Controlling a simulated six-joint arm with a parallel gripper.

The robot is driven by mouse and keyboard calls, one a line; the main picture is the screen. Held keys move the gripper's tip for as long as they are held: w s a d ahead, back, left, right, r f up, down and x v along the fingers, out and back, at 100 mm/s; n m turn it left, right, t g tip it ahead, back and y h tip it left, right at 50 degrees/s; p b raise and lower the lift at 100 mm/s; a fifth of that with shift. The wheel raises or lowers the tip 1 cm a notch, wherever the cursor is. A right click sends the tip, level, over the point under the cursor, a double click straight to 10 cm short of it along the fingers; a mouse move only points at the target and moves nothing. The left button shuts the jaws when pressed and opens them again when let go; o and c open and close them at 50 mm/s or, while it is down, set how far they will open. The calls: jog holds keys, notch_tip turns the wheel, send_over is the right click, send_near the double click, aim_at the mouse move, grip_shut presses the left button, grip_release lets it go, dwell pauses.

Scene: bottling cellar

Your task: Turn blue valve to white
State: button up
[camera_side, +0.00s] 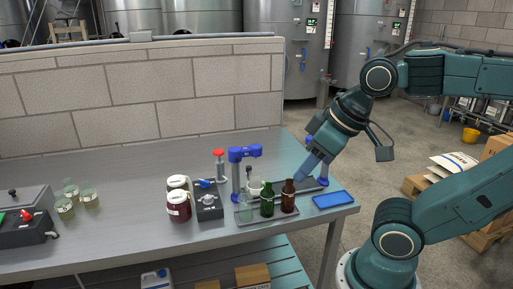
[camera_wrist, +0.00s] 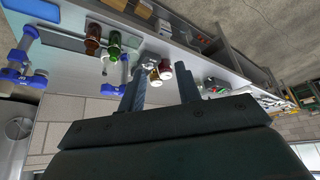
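A small blue handle (camera_side: 205,183), which looks like the blue valve, sits on the dark box (camera_side: 208,206) beside the jars in the side view. The direction it points and any white mark are too small to read. My gripper (camera_side: 304,174) is to its right, above the right end of the table behind the brown bottle. In the wrist view my gripper's two fingers (camera_wrist: 160,80) stand apart with nothing held between them. I cannot make out the valve clearly in the wrist view.
A blue-topped stand (camera_side: 245,153), a green bottle (camera_side: 267,203) and a brown bottle (camera_side: 288,198) stand between my gripper and the box. A dark red jar (camera_side: 179,208) is left of the box. A blue mat (camera_side: 333,200) lies front right. The table's middle-left is clear.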

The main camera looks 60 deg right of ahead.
jog(key=w+d+r+g, duration=0.15)
jog(key=w+r, duration=0.35)
jog(key=w, duration=0.5)
jog(key=n+g, duration=0.1)
jog(key=g, duration=0.3)
send_over(204, 180)
notch_tip(204, 180, down, 16)
jog(key=shift+r, duration=0.2)
jog(key=shift+f, duration=0.1)
jog(key=shift+f, duration=6.8)
